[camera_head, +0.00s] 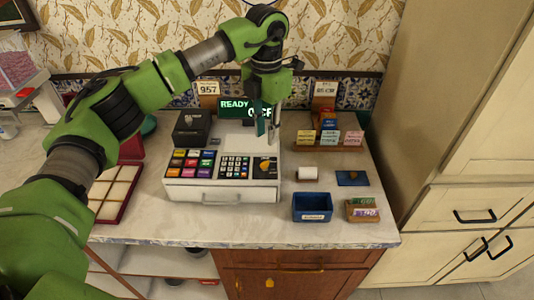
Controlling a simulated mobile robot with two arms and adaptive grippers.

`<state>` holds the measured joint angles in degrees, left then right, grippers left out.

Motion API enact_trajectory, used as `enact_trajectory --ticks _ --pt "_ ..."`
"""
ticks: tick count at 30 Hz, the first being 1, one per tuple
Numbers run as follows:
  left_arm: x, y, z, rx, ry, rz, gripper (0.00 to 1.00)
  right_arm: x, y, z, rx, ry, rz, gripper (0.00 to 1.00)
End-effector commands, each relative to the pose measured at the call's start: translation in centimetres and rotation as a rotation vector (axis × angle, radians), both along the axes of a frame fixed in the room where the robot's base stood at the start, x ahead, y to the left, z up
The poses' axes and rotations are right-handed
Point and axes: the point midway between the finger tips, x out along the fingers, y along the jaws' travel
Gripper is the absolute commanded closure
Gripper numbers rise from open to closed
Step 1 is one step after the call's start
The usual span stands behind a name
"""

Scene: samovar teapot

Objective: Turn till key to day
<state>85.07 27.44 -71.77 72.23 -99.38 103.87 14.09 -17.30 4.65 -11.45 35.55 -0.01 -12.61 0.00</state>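The white till (222,188) stands on the counter, with coloured keys on its left and a number pad in the middle. Its display (235,106) reads "READY" and "OFF", partly hidden behind my gripper. The orange till key (265,165) sits on a dark plate at the right of the till's sloped face. My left gripper (267,132) hangs pointing down above and behind the key, apart from it. Its two fingers look parted, with nothing seen between them. My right gripper is out of view.
A black box (192,128) sits on the till's back left. A blue tray (312,207), a paper roll (307,173) and a rack of coloured packets (328,138) stand to the right. A red-edged compartment box (118,193) is at left, partly behind my arm.

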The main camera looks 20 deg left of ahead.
Motion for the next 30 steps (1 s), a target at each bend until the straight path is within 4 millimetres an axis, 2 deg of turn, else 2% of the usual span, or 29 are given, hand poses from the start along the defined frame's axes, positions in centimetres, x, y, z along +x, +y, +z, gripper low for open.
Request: enact_trajectory --ticks 6,13,18,26,29,30 --pt "-0.2 -0.1 -4.6 -0.001 0.004 -0.002 0.78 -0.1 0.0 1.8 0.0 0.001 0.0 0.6" --pt "-0.1 -0.1 -8.2 -0.002 0.003 -0.001 0.78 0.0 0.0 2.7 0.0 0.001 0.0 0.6" --pt "-0.1 -0.1 -9.3 -0.002 0.0 -0.002 0.78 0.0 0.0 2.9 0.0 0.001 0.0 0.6" --pt "0.0 -0.1 -9.5 -0.003 -0.001 -0.002 0.78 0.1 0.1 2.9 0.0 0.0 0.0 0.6" --pt "0.0 -0.1 -9.5 -0.003 -0.001 -0.002 0.98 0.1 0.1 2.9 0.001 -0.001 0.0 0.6" --pt "0.0 -0.1 -9.4 -0.003 -0.001 -0.002 1.0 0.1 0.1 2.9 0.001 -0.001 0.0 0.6"
